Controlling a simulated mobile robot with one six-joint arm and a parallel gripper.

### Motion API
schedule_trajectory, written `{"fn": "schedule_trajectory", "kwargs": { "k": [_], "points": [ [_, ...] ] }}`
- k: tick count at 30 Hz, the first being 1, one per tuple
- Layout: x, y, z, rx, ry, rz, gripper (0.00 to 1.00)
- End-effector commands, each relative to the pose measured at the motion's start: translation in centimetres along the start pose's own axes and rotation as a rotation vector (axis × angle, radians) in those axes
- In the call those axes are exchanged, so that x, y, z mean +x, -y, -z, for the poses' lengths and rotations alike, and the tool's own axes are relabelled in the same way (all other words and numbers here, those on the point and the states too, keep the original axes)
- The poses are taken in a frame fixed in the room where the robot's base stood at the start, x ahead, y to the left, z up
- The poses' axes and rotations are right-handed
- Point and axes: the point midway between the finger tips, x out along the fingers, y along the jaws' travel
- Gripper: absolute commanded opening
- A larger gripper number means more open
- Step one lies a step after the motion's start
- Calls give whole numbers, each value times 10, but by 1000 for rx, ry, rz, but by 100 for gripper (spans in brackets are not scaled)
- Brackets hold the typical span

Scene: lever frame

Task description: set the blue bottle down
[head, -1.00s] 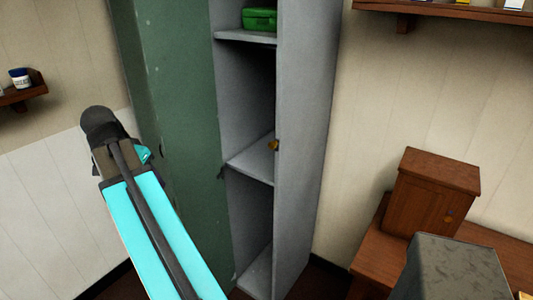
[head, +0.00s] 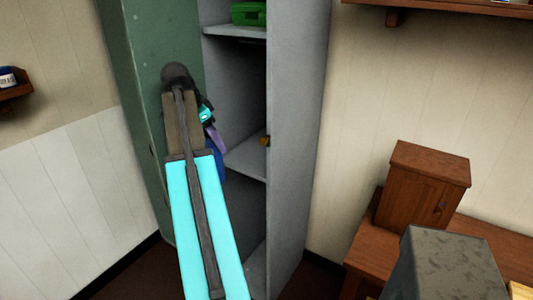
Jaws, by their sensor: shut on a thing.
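The blue bottle (head: 217,163) shows as a small dark blue patch beside my arm. Most of it is hidden behind the arm. My gripper (head: 218,140) shows partly, with a purple finger, just above the blue patch. It is shut on the bottle. Both are in front of the locker's opening, near the height of the middle shelf (head: 248,158) in the picture. I cannot tell whether the bottle touches the shelf or is tilted.
The grey locker (head: 298,150) stands open, its green door (head: 140,110) swung to the left. A green box (head: 249,13) sits on the upper shelf (head: 238,30). A brown cabinet (head: 425,190) stands on a wooden bench (head: 372,245) at right.

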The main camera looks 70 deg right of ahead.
Motion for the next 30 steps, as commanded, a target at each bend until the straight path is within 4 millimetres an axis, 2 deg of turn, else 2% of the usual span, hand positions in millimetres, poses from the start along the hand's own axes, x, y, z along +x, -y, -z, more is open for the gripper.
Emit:
{"fn": "schedule_trajectory", "kwargs": {
  "k": [1, 3, 9, 23, 30],
  "points": [
    [7, 5, 14, 17, -1, -7, 0],
    [13, 7, 29, 33, -1, -14, 0],
    [24, 8, 55, 63, -1, -26, 0],
    [26, 8, 63, 71, -1, -29, 0],
    [33, 20, 80, 73, -1, -29, 0]
  ]
}}
